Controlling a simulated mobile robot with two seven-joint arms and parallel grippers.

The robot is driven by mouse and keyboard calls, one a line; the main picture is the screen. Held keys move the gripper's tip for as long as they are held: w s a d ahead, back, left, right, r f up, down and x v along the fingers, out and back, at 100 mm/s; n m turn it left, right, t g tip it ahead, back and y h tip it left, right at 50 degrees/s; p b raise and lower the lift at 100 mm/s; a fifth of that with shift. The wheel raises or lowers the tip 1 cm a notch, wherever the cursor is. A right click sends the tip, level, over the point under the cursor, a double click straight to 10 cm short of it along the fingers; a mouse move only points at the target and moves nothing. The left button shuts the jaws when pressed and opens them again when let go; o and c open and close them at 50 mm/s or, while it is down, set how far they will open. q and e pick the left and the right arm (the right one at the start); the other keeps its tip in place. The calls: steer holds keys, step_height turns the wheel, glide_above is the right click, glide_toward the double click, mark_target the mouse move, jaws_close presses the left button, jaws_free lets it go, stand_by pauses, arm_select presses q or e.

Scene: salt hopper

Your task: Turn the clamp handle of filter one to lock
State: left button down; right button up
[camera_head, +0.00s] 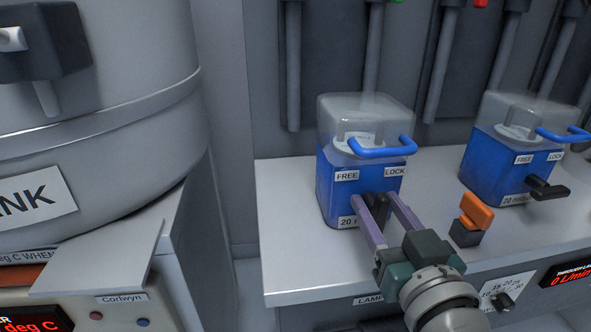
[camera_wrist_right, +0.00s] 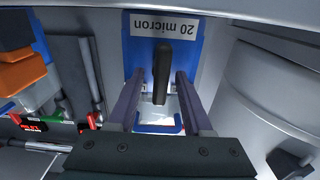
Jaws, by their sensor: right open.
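The left filter (camera_head: 335,200) is a blue housing with a clear cover and a blue bail handle, marked FREE on the left and LOCK on the right. I cannot tell whether it is filter one. Its black clamp handle (camera_head: 378,209) lies between the two fingers of my right gripper (camera_head: 374,197). In the right wrist view, the clamp handle (camera_wrist_right: 162,72) stands between the open fingers of the right gripper (camera_wrist_right: 157,78), with a gap on each side. The upside-down label (camera_wrist_right: 165,25) reads 20 micron. My left gripper is not in view.
A second blue filter (camera_head: 485,175) stands to the right, its black handle (camera_head: 547,188) pointing right. An orange-and-black block (camera_head: 473,220) sits right of my gripper on the grey bench (camera_head: 285,230). A large grey tank (camera_head: 95,150) stands at the left.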

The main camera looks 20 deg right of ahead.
steer(key=shift+c, duration=0.3)
jaws_close()
